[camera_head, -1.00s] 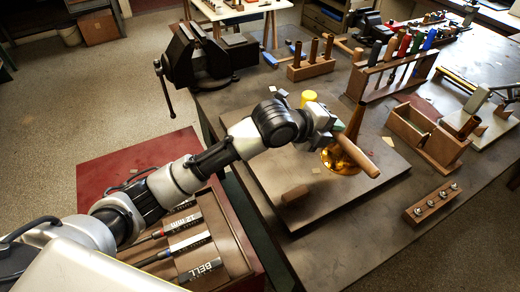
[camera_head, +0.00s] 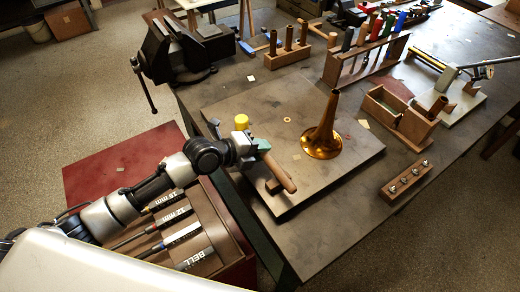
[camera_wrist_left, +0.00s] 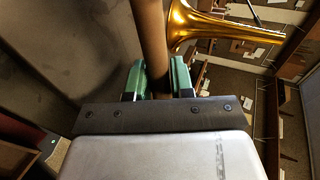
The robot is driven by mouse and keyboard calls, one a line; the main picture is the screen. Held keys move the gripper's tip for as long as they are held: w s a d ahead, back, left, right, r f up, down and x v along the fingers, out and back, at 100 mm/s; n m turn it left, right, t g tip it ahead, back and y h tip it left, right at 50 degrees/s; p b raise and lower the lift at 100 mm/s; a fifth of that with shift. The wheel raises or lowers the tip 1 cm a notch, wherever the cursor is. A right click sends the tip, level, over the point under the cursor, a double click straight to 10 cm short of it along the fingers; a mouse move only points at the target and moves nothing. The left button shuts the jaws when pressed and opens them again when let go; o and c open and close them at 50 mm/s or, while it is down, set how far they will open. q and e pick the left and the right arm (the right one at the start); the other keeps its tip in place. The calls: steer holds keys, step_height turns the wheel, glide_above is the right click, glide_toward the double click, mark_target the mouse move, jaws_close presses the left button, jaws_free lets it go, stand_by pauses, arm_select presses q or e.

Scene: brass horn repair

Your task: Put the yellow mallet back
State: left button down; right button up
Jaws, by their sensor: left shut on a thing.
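The yellow mallet has a yellow head (camera_head: 241,121) and a brown wooden handle (camera_head: 278,172). My left gripper (camera_head: 258,146) is shut on the handle with its green fingers, and the mallet is tilted over the near left part of the grey board. In the left wrist view the green fingers (camera_wrist_left: 160,78) grip the handle (camera_wrist_left: 151,35) from both sides; the mallet head is not visible there. The brass horn bell (camera_head: 323,135) stands on the board, to the right of the mallet and apart from it. My right gripper is not in view.
The grey board (camera_head: 250,108) lies on the bench. An open drawer (camera_head: 235,245) with labelled tools is at lower left. A vise (camera_head: 180,52), a peg block (camera_head: 289,54), a handled-tool rack (camera_head: 365,62), an open wooden box (camera_head: 398,122) and a small block (camera_head: 406,181) stand around it.

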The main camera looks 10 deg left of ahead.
arm_select(q)
steer(key=shift+f, duration=0.65)
steer(key=c, duration=1.3)
jaws_free()
steer(key=shift+f, duration=0.15)
steer(key=shift+o, duration=0.2)
steer(key=shift+a, duration=0.1)
steer(key=b+v, duration=0.3)
steer(key=v, duration=0.9)
